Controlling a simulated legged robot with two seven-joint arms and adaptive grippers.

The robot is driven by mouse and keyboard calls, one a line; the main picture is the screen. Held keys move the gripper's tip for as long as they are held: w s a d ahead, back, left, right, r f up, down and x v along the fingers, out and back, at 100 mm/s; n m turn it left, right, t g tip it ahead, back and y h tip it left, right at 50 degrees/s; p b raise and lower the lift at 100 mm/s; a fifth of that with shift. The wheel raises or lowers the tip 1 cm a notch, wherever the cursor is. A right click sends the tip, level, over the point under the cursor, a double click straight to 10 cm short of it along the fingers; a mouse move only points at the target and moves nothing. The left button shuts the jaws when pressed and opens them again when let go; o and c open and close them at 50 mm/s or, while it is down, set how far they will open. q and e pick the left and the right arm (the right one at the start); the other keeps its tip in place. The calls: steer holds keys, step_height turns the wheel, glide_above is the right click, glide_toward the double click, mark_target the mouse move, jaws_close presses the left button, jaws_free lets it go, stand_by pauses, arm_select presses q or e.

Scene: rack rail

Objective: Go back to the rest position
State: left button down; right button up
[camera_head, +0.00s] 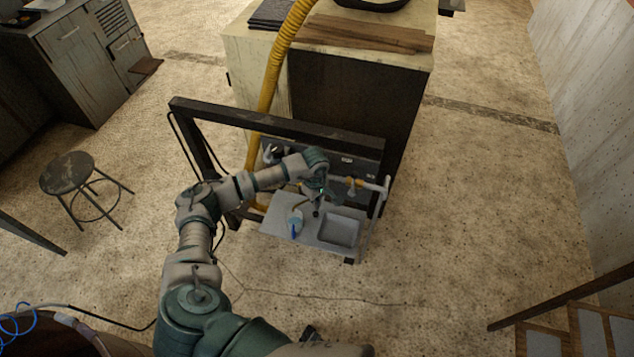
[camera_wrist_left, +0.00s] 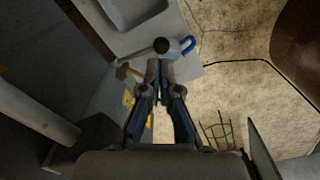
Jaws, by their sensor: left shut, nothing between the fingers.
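My left arm reaches from the bottom left to the small rack. My left gripper (camera_head: 317,203) is above the rack's grey shelf (camera_head: 273,225), with its fingers together and nothing between them. The left wrist view also shows the shut fingers (camera_wrist_left: 161,75). A small black ball (camera_wrist_left: 161,45) appears just past the fingertips; I cannot tell whether they touch it. My right gripper is not in view.
A blue-and-white item (camera_head: 295,222) lies on the shelf, left of a grey bin (camera_head: 340,229). A hammer-like tool (camera_wrist_left: 128,72) is near the fingers. A black frame (camera_head: 280,124) stands behind.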

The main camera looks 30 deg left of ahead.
arm_select(q)
steer(key=shift+r, duration=0.65)
steer(key=shift+f, duration=0.2)
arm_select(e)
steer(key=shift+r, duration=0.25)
